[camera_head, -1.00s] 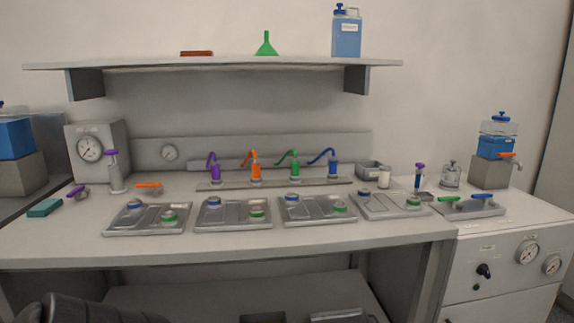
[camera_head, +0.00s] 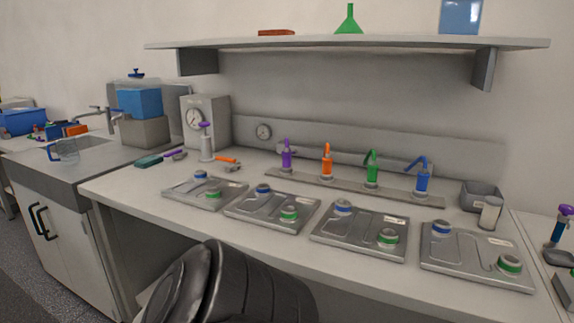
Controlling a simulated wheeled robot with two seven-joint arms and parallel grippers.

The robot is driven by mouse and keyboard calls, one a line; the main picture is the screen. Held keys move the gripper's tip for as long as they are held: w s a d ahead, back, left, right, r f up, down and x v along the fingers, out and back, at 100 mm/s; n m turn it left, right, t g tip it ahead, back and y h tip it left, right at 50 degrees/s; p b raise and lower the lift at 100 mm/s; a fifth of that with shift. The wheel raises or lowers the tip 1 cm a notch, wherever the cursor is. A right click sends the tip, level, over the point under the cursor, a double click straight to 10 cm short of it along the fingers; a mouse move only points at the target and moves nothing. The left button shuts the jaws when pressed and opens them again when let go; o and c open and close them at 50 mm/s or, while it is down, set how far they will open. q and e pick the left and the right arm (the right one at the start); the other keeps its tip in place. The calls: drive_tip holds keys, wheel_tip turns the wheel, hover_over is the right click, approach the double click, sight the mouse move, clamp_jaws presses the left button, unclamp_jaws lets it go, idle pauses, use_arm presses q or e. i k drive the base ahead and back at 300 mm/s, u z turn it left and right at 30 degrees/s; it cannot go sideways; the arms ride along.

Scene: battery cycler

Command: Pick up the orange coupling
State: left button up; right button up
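The orange coupling (camera_head: 326,162) stands upright on a grey rail (camera_head: 405,194) at the back of the bench. It is between a purple coupling (camera_head: 286,155) on its left and a green one (camera_head: 372,168) on its right; a blue one (camera_head: 422,176) is farther right. An orange-handled fitting (camera_head: 227,160) lies apart on the bench to the left. A dark arm part of mine fills the lower middle, below the bench front. Neither gripper shows, and nothing touches the orange coupling.
Several metal plates (camera_head: 330,240) with blue and green caps line the bench front. A gauge box (camera_head: 213,112) and grey syringe-like stand (camera_head: 206,147) are to the left, a grey bin (camera_head: 482,194) to the right. A shelf (camera_head: 380,43) overhangs the back.

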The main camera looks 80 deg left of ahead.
sight(328, 160)
drive_tip(key=u, duration=2.65)
